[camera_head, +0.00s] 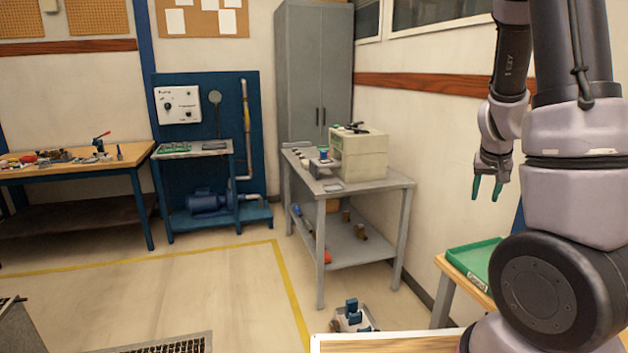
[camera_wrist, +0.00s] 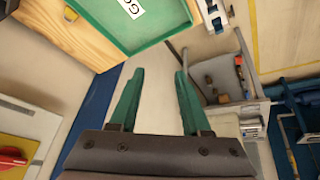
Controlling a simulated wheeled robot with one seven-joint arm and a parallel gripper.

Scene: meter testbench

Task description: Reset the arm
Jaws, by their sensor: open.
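My gripper (camera_head: 487,190) hangs at the right side of the head view, pointing down, with its two green fingers apart and nothing between them. My arm is raised, folded near the right edge of the picture. The gripper touches nothing.
A green tray (camera_head: 473,262) lies on a wooden bench at right; the tray also shows in the wrist view (camera_wrist: 160,35). A grey metal table (camera_head: 391,184) holds a beige box (camera_head: 360,158). A blue pump stand (camera_head: 258,215) stands behind. Open floor (camera_head: 180,285) lies in the middle.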

